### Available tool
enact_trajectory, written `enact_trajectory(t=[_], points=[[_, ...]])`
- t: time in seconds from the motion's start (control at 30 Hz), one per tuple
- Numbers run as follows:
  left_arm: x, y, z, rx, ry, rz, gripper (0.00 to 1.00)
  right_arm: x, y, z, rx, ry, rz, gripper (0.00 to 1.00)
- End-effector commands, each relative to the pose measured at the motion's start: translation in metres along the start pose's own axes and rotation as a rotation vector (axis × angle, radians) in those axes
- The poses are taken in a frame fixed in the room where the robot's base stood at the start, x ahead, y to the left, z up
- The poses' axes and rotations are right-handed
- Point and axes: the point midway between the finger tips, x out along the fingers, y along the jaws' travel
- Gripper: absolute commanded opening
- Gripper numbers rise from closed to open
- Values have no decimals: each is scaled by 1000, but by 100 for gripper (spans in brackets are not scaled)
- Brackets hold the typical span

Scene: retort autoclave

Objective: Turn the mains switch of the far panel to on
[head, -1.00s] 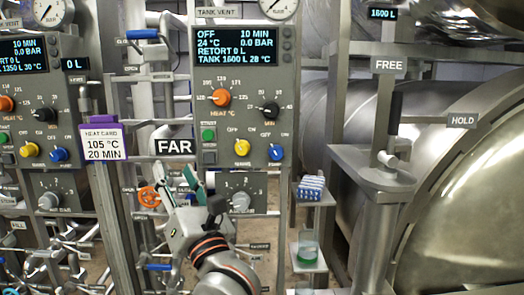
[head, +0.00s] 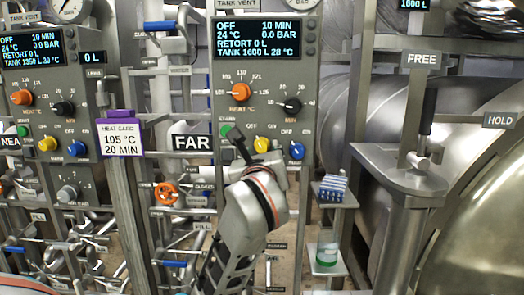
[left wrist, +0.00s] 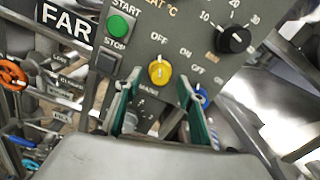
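The far panel (head: 266,75) is a grey box beside the FAR sign, and its display reads OFF. Its mains switch is a yellow knob (head: 261,145) low on the front, right of the green start button. In the left wrist view the yellow knob (left wrist: 159,72) has its white mark toward OFF. My left gripper (head: 238,146) is in front of the panel's lower part. In the left wrist view the left gripper (left wrist: 158,82) is open, its green-padded fingers on either side of the yellow knob; contact cannot be told. My right gripper is not in view.
A blue knob (head: 296,151) sits close right of the yellow one, and a black knob (head: 292,105) is above. A purple heat card (head: 119,139) hangs left. A small shelf (head: 325,263) with a green-bottomed beaker and a steel bracket (head: 420,180) stand right.

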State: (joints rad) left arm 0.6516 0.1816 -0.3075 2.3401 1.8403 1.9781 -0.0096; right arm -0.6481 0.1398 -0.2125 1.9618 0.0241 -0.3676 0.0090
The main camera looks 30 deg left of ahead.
Motion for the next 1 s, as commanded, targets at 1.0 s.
enact_trajectory(t=[1.0], points=[[15,0,0,43,2,1,1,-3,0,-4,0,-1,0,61]])
